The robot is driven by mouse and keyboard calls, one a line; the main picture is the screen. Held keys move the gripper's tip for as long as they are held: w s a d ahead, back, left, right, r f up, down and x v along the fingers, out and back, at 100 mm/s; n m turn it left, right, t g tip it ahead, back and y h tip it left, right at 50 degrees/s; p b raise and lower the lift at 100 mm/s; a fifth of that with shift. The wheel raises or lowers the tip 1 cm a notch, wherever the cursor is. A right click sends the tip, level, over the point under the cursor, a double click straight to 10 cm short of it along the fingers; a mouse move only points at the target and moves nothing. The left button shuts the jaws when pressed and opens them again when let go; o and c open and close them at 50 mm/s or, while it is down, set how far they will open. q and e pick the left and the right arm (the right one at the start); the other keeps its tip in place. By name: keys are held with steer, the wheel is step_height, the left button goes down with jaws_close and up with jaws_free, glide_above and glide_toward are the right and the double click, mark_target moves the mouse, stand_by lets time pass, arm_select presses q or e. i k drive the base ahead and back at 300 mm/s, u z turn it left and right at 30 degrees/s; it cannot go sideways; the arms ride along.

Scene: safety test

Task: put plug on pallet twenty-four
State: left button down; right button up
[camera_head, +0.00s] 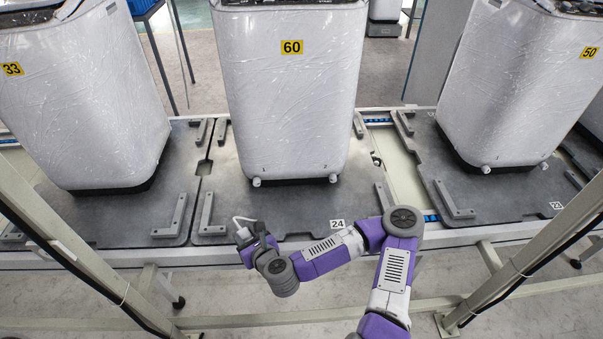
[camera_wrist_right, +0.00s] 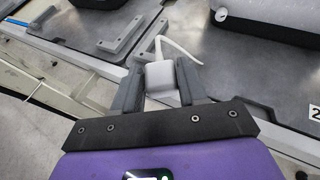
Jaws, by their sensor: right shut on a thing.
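The white plug (camera_head: 243,233) with its pale cord is between the fingers of my right gripper (camera_head: 246,236). In the right wrist view the plug (camera_wrist_right: 160,76) is a white block, and the gripper (camera_wrist_right: 158,84) is shut on it, one grey finger at each side. Its cord bends up and to the right over the pallet. Pallet twenty-four (camera_head: 285,210) is the dark grey middle pallet, with a "24" label at its front edge. The plug is at the pallet's front left edge; I cannot tell whether it touches. My left gripper is not in view.
A wrapped white machine marked 60 (camera_head: 292,100) stands on pallet twenty-four. Similar machines, 33 (camera_head: 85,110) and 50 (camera_head: 520,90), stand on neighbouring pallets. Grey L-shaped brackets (camera_head: 208,212) rise near the pallet corners. Slanted beige frame posts (camera_head: 75,250) flank my arm. The pallet's front strip has bare room.

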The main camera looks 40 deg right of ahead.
mark_target(270, 214)
steer(key=z, duration=0.65)
steer(key=i, duration=0.75)
steer(key=z, duration=0.4)
